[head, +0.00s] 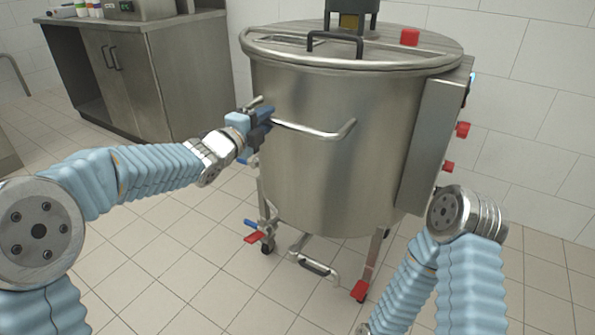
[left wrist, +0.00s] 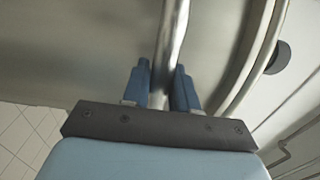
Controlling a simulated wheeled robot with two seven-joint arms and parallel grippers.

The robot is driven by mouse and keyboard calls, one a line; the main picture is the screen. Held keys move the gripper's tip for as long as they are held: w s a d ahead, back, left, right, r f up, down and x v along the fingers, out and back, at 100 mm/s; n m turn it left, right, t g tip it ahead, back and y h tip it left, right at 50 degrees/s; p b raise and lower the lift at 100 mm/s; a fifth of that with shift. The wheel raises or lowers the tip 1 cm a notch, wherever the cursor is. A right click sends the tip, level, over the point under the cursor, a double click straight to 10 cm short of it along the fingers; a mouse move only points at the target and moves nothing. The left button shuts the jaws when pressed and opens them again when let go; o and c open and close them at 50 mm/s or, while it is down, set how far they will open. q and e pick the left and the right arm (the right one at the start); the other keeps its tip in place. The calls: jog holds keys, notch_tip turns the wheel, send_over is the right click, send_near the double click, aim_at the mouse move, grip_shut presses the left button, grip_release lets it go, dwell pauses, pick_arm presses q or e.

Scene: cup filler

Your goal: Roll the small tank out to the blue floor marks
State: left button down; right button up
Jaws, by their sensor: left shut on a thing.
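The small tank (head: 318,150) is a round steel vessel on legs with casters, standing upright in the middle of the head view. A bent steel push handle (head: 325,134) sticks out from its side. My left gripper (head: 262,122) is shut on the left end of this handle. The left wrist view shows the blue fingers (left wrist: 162,88) on either side of the steel bar (left wrist: 172,40). My right arm shows at the lower right of the head view; its gripper is out of sight. No blue floor marks show.
Red caster pedals (head: 360,290) and a low valve pipe (head: 313,264) sit under the tank. A control box (head: 432,145) with red knobs is on its right side. A steel cabinet (head: 140,75) stands at the back left. The tiled floor (head: 170,265) in front is clear.

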pick_arm(q)
jog(key=b+v, duration=0.1)
jog(key=v, duration=0.2)
jog(key=shift+f, duration=0.15)
jog(key=shift+b+v, duration=0.6)
jog(key=shift+v, duration=0.5)
jog(key=p+v, duration=0.1)
jog(key=v, duration=2.3)
jog(key=shift+r, duration=0.2)
jog(key=shift+s+a, duration=0.1)
jog(key=shift+s, duration=0.15)
